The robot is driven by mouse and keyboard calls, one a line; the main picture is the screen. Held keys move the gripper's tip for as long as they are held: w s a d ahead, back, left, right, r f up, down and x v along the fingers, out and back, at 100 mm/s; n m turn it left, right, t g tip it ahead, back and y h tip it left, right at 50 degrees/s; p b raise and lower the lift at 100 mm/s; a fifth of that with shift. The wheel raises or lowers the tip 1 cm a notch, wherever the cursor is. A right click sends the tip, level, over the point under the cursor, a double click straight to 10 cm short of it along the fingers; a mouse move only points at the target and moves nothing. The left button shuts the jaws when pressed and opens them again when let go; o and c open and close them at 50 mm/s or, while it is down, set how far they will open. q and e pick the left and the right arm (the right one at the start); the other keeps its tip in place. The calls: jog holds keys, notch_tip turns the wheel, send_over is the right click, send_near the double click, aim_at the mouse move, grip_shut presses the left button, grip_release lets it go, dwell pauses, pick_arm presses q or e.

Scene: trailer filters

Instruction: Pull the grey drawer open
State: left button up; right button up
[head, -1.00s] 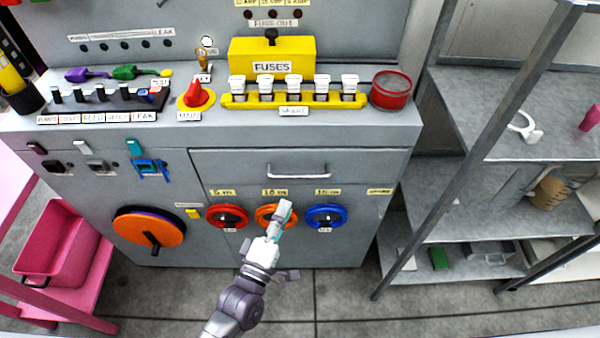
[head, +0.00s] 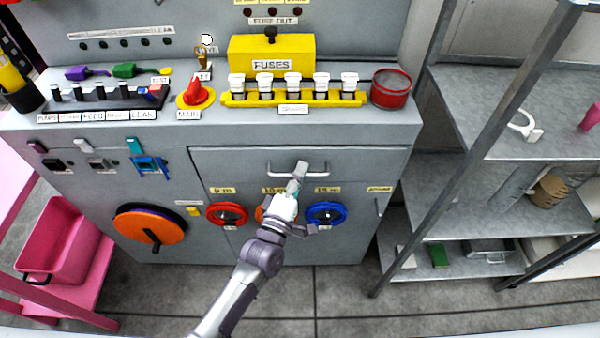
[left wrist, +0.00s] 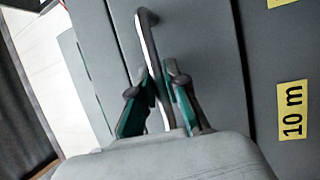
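The grey drawer (head: 235,165) is a wide flat front in the grey cabinet, flush with it and shut. Its metal bar handle (head: 318,175) is at the middle of the front. In the left wrist view the handle (left wrist: 152,48) runs up the picture across the drawer front (left wrist: 205,45). My left gripper (head: 301,168) is at the handle. In the left wrist view its two green-padded fingers (left wrist: 158,100) are apart, one on each side of the bar, with gaps visible. My right gripper is not in view.
Red (head: 227,215) and blue (head: 326,215) wheels sit below the drawer. A yellow fuse rack (head: 300,101) and red tin (head: 391,88) stand on the ledge above. A metal shelf (head: 490,170) stands right, a pink bin (head: 62,240) left. Bare floor lies in front.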

pick_arm(q)
grip_shut()
jog(key=shift+s, duration=0.15)
jog(key=s+p, duration=0.4)
jog(key=s, duration=1.4)
jog(key=shift+s+p, duration=0.15)
jog(key=shift+p, duration=0.15)
jog(key=shift+o, duration=1.5)
grip_release()
